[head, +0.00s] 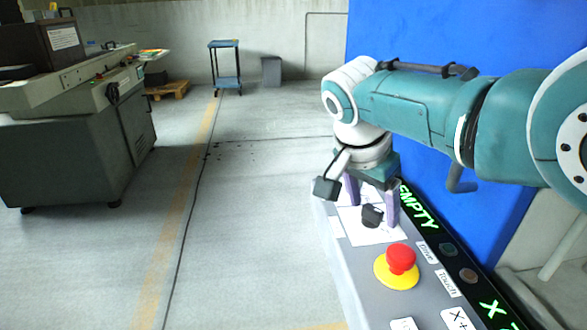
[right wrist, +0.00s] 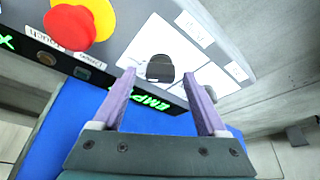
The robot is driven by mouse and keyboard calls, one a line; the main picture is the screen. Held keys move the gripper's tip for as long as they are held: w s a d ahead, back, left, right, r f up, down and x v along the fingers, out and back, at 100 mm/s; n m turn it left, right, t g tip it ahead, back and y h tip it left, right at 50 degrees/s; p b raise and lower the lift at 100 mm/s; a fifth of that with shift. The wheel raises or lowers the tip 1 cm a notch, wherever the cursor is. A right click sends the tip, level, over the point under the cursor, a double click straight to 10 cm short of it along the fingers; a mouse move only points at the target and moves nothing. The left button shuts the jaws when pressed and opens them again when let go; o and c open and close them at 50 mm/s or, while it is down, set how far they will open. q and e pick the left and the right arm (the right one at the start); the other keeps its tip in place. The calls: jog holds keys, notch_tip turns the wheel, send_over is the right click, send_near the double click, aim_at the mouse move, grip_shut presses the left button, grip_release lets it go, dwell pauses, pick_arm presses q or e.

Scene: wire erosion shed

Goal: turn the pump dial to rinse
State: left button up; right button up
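The pump dial (head: 372,216) is a dark knob on a white label plate on the grey control panel (head: 365,274). It also shows in the right wrist view (right wrist: 160,68), where the words around it are too small to read. My right gripper (head: 371,203) is over the panel with its two purple fingers pointing down at the dial. In the right wrist view the fingers (right wrist: 160,76) are spread, with the dial between their tips and a gap on each side. The dial is not gripped. My left gripper is out of view.
A red emergency button (head: 400,259) on a yellow base sits on the panel near the dial. A black strip with green "EMPTY" letters (head: 418,207) runs along the panel beside a blue wall (head: 425,38).

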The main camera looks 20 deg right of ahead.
jog(key=shift+a+r+p, duration=0.1)
jog(key=shift+r+p, duration=0.2)
jog(key=shift+r, duration=0.05)
jog(key=p+v, duration=0.4)
jog(key=v, duration=0.5)
jog(key=shift+s+a, duration=0.1)
jog(key=shift+s, duration=0.05)
